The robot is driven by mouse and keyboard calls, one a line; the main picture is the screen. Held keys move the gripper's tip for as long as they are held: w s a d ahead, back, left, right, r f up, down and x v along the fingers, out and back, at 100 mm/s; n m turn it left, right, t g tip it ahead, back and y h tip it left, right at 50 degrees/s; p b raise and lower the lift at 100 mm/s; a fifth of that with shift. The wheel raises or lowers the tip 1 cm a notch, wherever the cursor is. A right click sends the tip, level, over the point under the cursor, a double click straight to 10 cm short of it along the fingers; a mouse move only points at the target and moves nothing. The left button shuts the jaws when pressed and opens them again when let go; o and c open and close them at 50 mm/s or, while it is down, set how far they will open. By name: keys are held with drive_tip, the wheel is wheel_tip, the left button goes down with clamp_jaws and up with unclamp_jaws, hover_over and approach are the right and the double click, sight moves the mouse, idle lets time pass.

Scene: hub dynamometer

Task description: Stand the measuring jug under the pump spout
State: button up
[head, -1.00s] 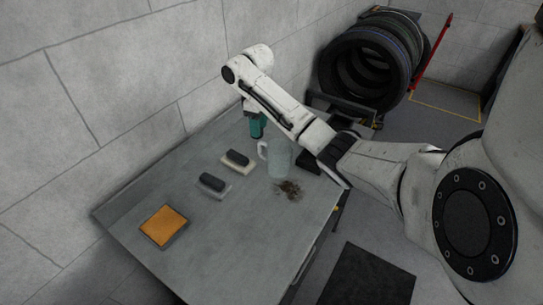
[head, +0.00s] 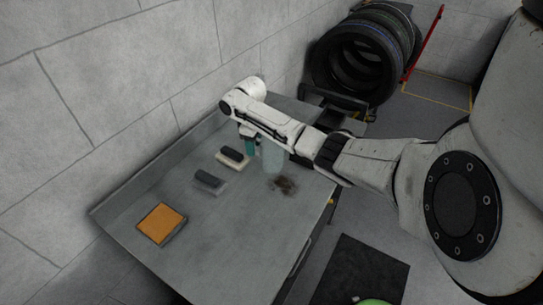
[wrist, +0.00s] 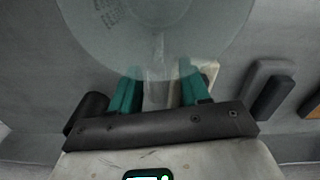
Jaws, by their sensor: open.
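The measuring jug (head: 273,159) is a pale, see-through vessel upright on the grey bench, partly hidden behind my arm in the head view. In the wrist view the jug (wrist: 150,25) is a large translucent round shape seen from above, with markings on its side. Its handle (wrist: 158,78) points toward my gripper. My gripper (wrist: 160,70) has teal fingers, open, with one on each side of the handle and gaps visible. In the head view my gripper (head: 250,147) is low beside the jug's left side. I cannot make out a pump spout in either view.
On the grey bench (head: 230,240) lie two dark-topped blocks (head: 208,180) (head: 232,157) and an orange pad (head: 162,222). Tyres (head: 365,55) stand behind. The front of the bench is clear.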

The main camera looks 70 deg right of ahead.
drive_tip(key=shift+c, duration=0.4)
clamp_jaws()
drive_tip(key=shift+r, duration=0.15)
drive_tip(key=shift+r, duration=0.6)
drive_tip(key=s+a+r+p, duration=0.3)
drive_tip(key=s+r+p, duration=0.3)
drive_tip(key=s+r, duration=0.5)
drive_tip(key=shift+s+a+r, duration=0.25)
drive_tip(key=shift+s+a, duration=0.05)
drive_tip(key=shift+s, duration=0.9)
drive_tip(key=shift+s, duration=0.1)
